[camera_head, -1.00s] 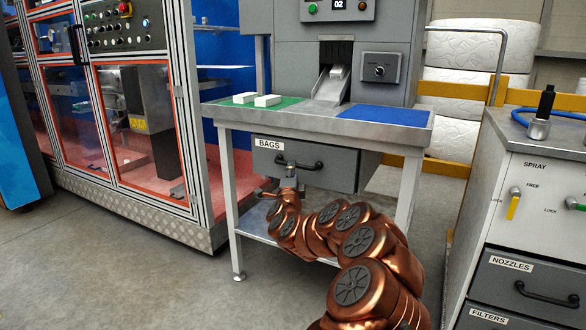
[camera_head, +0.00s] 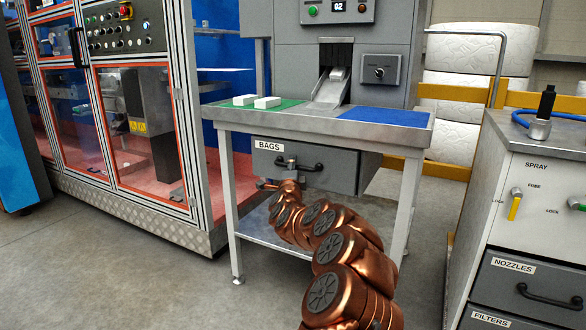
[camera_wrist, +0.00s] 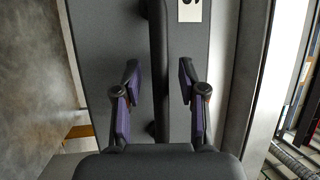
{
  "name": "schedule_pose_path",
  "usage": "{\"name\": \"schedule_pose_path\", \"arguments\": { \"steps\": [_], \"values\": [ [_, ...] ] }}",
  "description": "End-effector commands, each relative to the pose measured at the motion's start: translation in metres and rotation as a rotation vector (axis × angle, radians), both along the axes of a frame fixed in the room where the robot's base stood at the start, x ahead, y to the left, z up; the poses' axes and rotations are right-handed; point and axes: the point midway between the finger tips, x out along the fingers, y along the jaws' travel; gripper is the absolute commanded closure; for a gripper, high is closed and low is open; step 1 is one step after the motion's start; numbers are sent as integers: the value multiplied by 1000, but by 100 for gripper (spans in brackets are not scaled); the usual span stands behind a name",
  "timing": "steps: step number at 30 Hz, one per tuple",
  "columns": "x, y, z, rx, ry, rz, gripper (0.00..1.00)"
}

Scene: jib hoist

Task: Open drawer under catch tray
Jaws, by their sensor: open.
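The grey drawer (camera_head: 340,178) labelled BAGS sits under the metal table with the chute and looks shut. Its black bar handle (camera_head: 305,167) is on the front. My gripper (camera_head: 286,167) is at the handle's left part in the head view, small and partly hidden by my own arm. In the wrist view my gripper (camera_wrist: 158,100) is open, with one purple-padded finger on each side of the dark handle (camera_wrist: 157,60). Gaps show between the handle and both fingers. The drawer front (camera_wrist: 105,45) fills the middle behind them.
A cabinet (camera_head: 530,215) with drawers stands right, a framed machine (camera_head: 140,120) left. Floor is clear at front left.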

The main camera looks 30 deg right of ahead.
Motion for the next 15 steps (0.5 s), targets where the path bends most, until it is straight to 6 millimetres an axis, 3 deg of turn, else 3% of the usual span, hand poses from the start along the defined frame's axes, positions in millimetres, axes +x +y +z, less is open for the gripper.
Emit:
{"name": "schedule_pose_path", "arguments": {
  "steps": [2,13,15],
  "values": [
    [0,0,0,0,0,0,60],
    [0,0,1,0,-1,-1,98],
    [0,0,1,0,-1,-1,100]
  ]
}}
